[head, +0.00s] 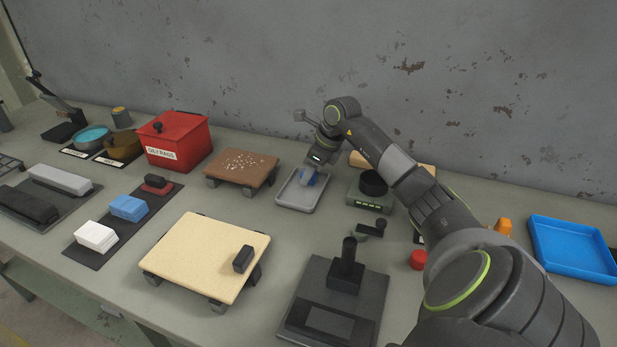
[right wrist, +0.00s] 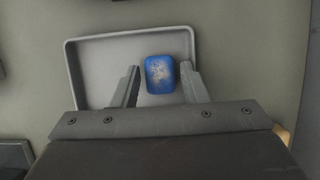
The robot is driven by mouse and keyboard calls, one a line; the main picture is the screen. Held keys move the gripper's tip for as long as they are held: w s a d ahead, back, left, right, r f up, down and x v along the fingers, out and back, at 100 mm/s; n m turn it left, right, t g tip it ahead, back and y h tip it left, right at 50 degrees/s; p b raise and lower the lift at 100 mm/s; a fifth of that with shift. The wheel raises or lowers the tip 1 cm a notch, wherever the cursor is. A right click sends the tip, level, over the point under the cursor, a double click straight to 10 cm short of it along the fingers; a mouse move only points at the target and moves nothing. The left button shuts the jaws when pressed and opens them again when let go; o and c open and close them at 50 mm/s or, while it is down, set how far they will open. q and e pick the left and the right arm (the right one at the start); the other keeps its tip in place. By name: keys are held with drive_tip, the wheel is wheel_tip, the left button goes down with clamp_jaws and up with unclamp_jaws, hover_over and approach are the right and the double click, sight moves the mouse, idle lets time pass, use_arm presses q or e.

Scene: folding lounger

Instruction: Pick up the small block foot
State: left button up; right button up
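My right gripper (head: 308,174) is over the grey tray (head: 291,205) near the back of the bench. A small dark block (head: 243,259) stands on the cream board (head: 195,250), which rests on dark feet. I cannot tell which block is the named foot. My left gripper is not in view.
A brown board with pale grains (head: 242,166) and a red rag bin (head: 176,141) stand left of the tray. A green-grey device (head: 371,191) is close on its right. A dark stand with a post (head: 346,270) is in front. A blue tray (head: 572,250) lies far right.

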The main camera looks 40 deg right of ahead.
drive_tip(key=c, duration=0.7)
